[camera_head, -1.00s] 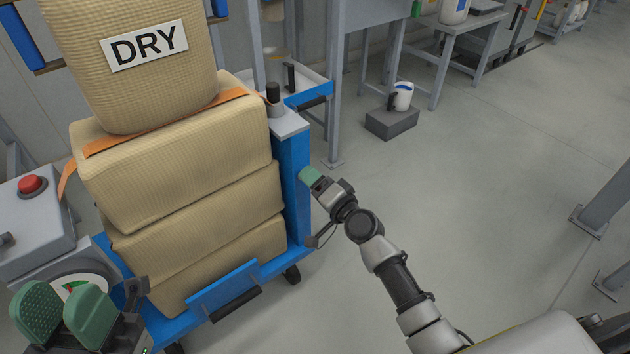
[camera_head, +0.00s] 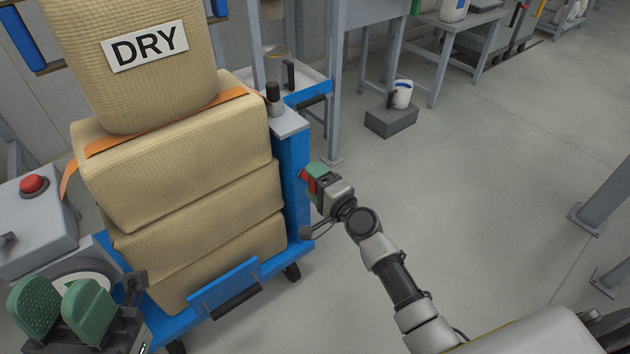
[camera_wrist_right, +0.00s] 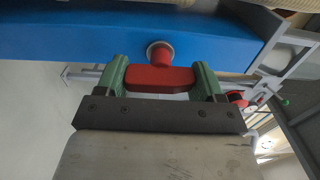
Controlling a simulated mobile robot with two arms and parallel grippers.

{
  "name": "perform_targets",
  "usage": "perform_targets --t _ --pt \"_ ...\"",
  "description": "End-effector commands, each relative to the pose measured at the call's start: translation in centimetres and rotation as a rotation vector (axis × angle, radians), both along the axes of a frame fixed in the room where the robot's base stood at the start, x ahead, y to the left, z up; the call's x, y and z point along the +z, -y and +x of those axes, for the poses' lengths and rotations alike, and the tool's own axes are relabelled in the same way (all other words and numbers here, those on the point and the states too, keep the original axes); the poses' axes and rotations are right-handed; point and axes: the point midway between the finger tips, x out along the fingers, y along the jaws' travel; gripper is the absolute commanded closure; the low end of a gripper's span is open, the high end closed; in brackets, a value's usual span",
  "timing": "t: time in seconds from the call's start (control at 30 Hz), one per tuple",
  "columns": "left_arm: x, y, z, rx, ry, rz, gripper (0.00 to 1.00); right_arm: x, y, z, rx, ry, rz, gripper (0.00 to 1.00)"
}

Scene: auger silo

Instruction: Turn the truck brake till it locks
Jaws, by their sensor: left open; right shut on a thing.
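The blue truck (camera_head: 172,331) carries stacked tan sacks. Its brake, a red handle (camera_head: 309,181), sits on the side of the blue upright post (camera_head: 294,165). In the right wrist view the red handle (camera_wrist_right: 160,78) lies crosswise, joined to the blue post by a red stem with a grey collar. My right gripper (camera_head: 311,180) is shut on this handle, with one green finger at each end of it in the right wrist view (camera_wrist_right: 162,80). My left gripper (camera_head: 62,306) is open and empty at the lower left, its green fingers apart.
A grey box with a red button (camera_head: 32,184) and a dial (camera_head: 80,284) stand at the left. A grey block with a white container (camera_head: 402,94) lies beyond the truck. The floor to the right is mostly clear.

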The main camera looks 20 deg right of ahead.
Motion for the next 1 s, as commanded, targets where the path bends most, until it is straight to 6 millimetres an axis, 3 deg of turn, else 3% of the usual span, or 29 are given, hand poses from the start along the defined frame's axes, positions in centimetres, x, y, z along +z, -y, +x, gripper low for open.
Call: perform_targets --t 0.27,0.3,0.43,0.77,1.0 --pt "0.0 0.0 0.0 0.0 0.0 0.0 0.57 0.0 0.1 0.0 -0.003 -0.001 0.007 0.55" --pt "0.0 0.0 0.0 0.0 0.0 0.0 0.57 0.0 0.1 0.0 -0.002 -0.001 0.007 0.26" --pt "0.0 0.0 0.0 0.0 0.0 -0.001 0.57 0.0 0.1 0.0 -0.002 -0.002 0.005 0.06" --pt "0.0 0.0 0.0 0.0 -0.003 -0.001 0.57 0.0 0.2 -0.4 -0.001 -0.002 0.002 0.06" --pt "0.4 0.0 0.0 0.001 -0.005 -0.002 0.57 -0.1 1.5 -4.1 0.0 -0.004 0.0 0.06"
